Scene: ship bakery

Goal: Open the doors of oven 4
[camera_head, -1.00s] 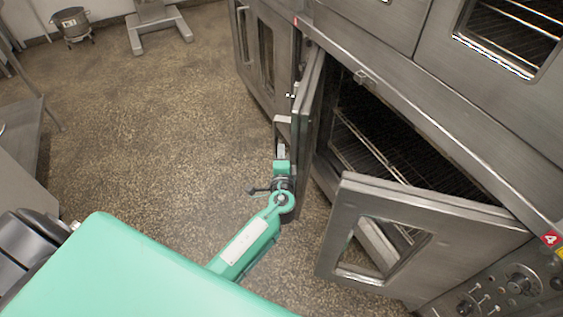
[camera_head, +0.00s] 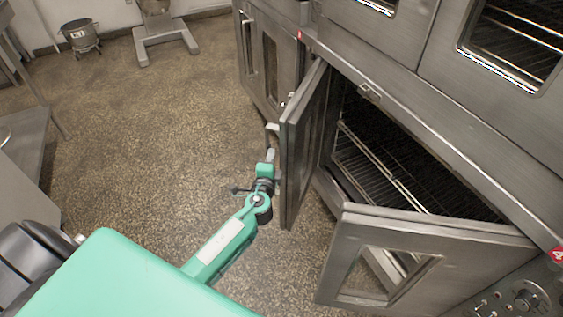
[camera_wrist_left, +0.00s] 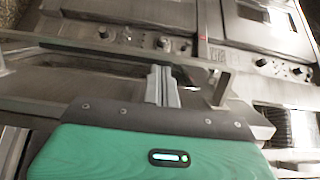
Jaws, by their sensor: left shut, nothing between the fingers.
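Oven 4, with its red label (camera_head: 558,255), has both lower doors standing open. The left door (camera_head: 303,150) is swung well out from the dark cavity, and its handle (camera_head: 273,130) shows on its left side. The right door (camera_head: 430,255), with a window, stands out over the floor at the lower right. My left gripper (camera_head: 270,155) is at the outer side of the left door, close to the handle; whether they touch I cannot tell. In the left wrist view its fingers (camera_wrist_left: 162,86) are together and empty. My right gripper is not in view.
Wire racks (camera_head: 390,180) show inside the oven. Another oven (camera_head: 265,60) stands beyond the left door. A metal table (camera_head: 25,145) is at the left, and a pot (camera_head: 80,36) is at the back. The floor between is clear.

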